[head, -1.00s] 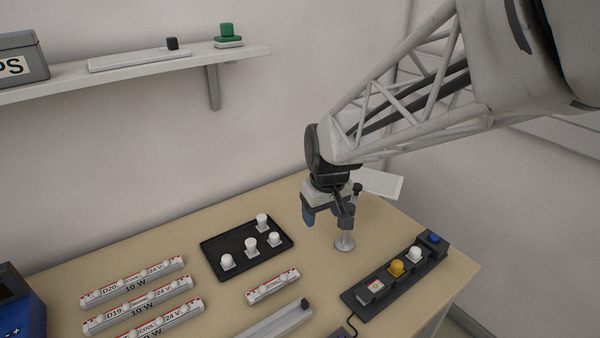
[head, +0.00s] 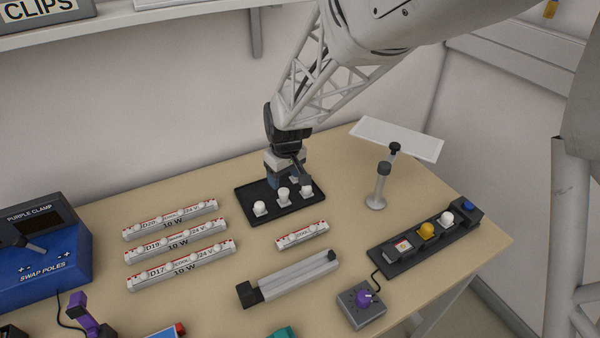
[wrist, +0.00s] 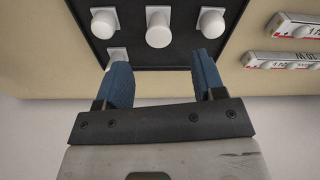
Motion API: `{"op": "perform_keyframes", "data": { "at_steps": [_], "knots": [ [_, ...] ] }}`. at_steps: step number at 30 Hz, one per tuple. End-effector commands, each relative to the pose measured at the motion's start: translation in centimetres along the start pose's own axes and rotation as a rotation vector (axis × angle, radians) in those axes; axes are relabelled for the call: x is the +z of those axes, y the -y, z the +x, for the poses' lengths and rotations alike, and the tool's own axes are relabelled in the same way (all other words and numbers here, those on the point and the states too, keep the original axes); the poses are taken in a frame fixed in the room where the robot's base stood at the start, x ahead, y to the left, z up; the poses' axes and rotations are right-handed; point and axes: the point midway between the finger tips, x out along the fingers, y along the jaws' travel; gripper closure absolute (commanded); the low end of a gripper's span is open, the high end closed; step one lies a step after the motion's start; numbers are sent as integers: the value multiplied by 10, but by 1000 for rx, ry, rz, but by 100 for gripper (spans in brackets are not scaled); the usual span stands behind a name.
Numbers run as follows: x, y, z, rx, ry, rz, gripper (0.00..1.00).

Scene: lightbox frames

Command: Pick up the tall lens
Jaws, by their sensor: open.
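Several white lenses stand on square bases in a black tray (head: 250,216). The middle lens (head: 283,194) looks the largest and tallest; it also shows in the wrist view (wrist: 158,28). A left lens (head: 260,208) and a right lens (head: 306,191) flank it. Another lens (wrist: 117,57) is partly covered by a finger in the wrist view and hidden behind my gripper in the head view. My gripper (head: 287,182) points down over the back of the tray, its blue fingers (wrist: 162,62) open and empty. In the wrist view the middle lens lies just beyond the gap between the fingertips.
White labelled bars (head: 180,247) lie left of the tray and a short one (head: 302,235) in front. A small stand (head: 378,188) rises to the right, beside a black strip with coloured buttons (head: 402,258). A grey rail (head: 292,280) lies in front.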

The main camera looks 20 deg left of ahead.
Motion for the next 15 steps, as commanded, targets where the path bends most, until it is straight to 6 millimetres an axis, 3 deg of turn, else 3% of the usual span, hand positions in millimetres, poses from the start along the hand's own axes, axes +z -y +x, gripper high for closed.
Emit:
{"op": "perform_keyframes", "data": {
  "at_steps": [7, 15],
  "knots": [
    [0, 0, 4, 0, 1, 1, 37],
    [1, 0, 24, -1, 2, 1, 37]
  ]
}}
